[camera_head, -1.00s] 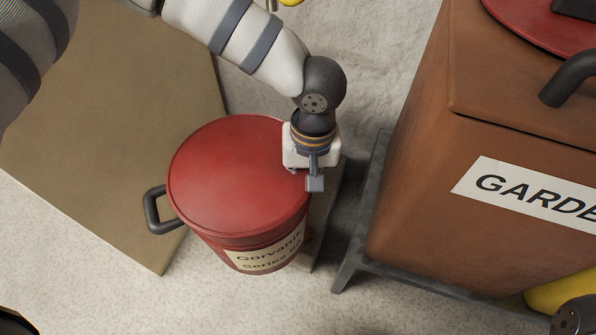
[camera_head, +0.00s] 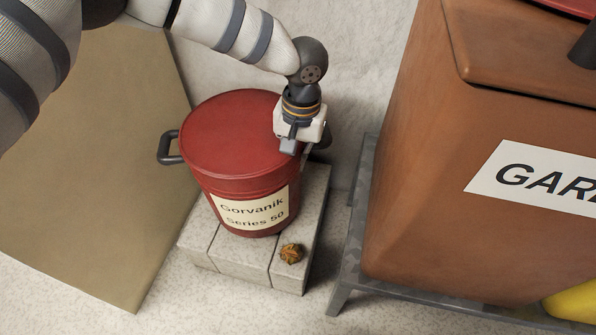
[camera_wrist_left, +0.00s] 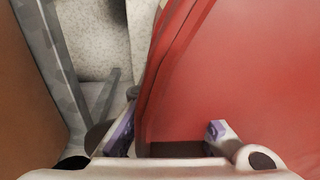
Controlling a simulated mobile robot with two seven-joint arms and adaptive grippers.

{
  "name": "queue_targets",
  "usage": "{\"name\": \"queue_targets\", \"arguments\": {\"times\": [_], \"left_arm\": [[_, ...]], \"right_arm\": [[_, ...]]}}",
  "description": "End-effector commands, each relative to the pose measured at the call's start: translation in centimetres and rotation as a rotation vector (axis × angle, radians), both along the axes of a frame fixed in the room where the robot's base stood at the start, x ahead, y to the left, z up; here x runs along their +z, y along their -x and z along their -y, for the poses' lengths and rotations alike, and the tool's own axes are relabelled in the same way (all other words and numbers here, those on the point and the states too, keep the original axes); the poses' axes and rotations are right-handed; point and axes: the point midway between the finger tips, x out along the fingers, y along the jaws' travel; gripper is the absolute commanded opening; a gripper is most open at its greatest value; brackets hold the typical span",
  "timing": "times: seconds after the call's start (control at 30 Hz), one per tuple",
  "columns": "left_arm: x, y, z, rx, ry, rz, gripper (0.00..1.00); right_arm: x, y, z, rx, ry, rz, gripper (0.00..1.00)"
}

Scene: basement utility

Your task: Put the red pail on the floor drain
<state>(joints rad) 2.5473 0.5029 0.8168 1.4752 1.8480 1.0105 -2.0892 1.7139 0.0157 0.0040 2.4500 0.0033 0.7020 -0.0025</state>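The red pail (camera_head: 240,185), labelled "Gorvanik Series 50", appears to stand upright on pale stone blocks (camera_head: 235,250). Its top is flat and red, with a dark handle at the left and another partly hidden behind my gripper. My left gripper (camera_head: 297,148) is at the pail's right rim. In the left wrist view the gripper's fingers (camera_wrist_left: 170,130) are apart, with the pail's red rim (camera_wrist_left: 165,75) between them and one finger over its top. They look open, and I see no clear grip. My right gripper is out of view. I see no floor drain.
A brown bin (camera_head: 420,200) on a grey metal stand (camera_head: 352,250) is close at the right. A tan panel (camera_head: 90,200) lies at the left. A small crumpled brown thing (camera_head: 291,253) lies on the blocks. Pale floor is clear in front.

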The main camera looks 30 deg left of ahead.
Motion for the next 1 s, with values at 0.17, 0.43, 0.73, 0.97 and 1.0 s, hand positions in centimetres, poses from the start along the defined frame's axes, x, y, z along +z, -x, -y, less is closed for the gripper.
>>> {"name": "queue_targets", "arguments": {"times": [0.17, 0.43, 0.73, 0.97, 1.0], "left_arm": [[-2.3, -0.8, -0.6, -0.001, -0.001, -0.002, 0.0], [-4.0, -0.9, -0.6, 0.0, -0.001, 0.003, 0.0], [-4.3, -0.8, -0.5, 0.0, 0.0, 0.001, 0.25], [-4.3, -0.8, -0.5, 0.0, 0.0, 0.002, 0.25], [-4.2, -0.8, -0.5, 0.0, 0.0, 0.002, 0.25]], "right_arm": [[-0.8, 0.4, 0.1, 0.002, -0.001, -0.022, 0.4], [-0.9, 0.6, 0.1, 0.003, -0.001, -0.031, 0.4], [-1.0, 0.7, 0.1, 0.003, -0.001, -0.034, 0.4], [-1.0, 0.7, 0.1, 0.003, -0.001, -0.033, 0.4], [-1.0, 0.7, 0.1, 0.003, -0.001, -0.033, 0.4]]}}
